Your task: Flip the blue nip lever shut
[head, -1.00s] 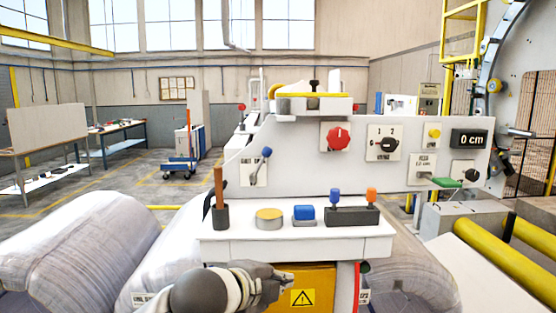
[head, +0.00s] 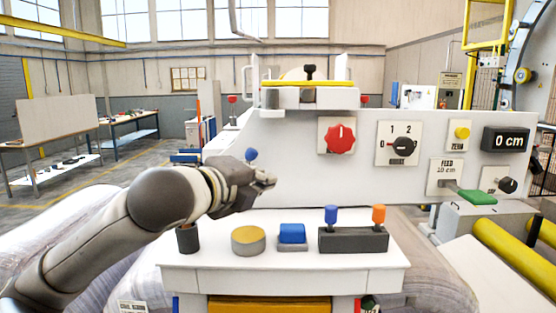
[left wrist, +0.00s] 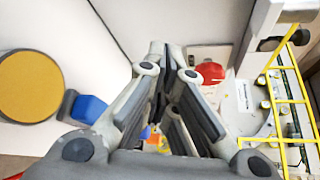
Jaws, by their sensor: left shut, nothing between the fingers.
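The blue nip lever's round knob (head: 251,154) shows on the white machine panel in the head view, just above my left gripper. Its shaft and plate are hidden behind the gripper. My left gripper (head: 270,182) is shut and empty, its tips pointing right in front of the panel, to the lower right of the knob. I cannot tell whether it touches the lever. In the left wrist view the fingers (left wrist: 161,100) are together; the lever cannot be made out with certainty there. My right gripper is not in view.
Below, a white shelf (head: 285,270) carries a dark holder (head: 187,239), a yellow-topped disc (head: 248,239), a blue block (head: 292,234) and a black box (head: 353,240) with blue and orange knobs. A red knob (head: 337,138) and a selector (head: 402,144) are on the panel to the right.

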